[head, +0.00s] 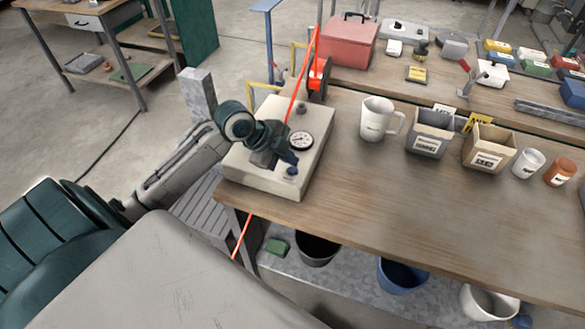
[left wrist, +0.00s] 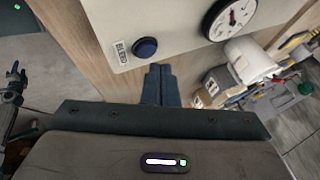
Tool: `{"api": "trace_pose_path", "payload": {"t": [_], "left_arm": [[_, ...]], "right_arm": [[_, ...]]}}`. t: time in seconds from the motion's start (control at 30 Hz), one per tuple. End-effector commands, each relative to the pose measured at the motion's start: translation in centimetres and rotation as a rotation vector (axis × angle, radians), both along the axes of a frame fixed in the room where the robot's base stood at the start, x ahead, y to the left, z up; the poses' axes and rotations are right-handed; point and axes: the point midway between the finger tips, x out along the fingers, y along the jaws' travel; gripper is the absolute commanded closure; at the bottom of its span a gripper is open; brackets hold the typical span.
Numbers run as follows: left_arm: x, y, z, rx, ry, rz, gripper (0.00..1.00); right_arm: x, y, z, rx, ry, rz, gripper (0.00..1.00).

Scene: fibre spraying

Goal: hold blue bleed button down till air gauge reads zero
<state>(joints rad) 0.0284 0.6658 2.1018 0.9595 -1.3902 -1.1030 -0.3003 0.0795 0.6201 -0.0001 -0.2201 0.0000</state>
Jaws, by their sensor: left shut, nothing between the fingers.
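The pale control box (head: 262,183) stands on the left end of the bench. It carries a round white air gauge (head: 301,141) with a black rim; the gauge also shows at the top of the left wrist view (left wrist: 229,17). I cannot read its value. The blue bleed button (left wrist: 145,47) is a round cap beside a small label on the box face. My left gripper (head: 290,160) is shut and empty over the box's front part. Its fingertips (left wrist: 158,70) are close to the button in the left wrist view, with the button's cap uncovered. My right gripper is not seen.
A white jug (head: 377,120), a grey bin (head: 428,132) and a cardboard bin (head: 489,150) stand right of the box. A red cord runs behind the box. The front of the bench top (head: 400,205) is clear. Buckets stand below.

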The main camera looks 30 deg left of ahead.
Motion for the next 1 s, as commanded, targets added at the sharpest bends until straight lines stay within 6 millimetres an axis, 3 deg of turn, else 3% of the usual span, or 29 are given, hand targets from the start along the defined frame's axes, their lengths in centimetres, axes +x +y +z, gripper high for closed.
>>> {"api": "trace_pose_path", "payload": {"t": [1.0], "left_arm": [[-0.01, 0.0, -0.94, 0.0, 0.0, 0.0, 1.0]], "right_arm": [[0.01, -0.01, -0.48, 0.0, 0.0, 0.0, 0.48]]}}
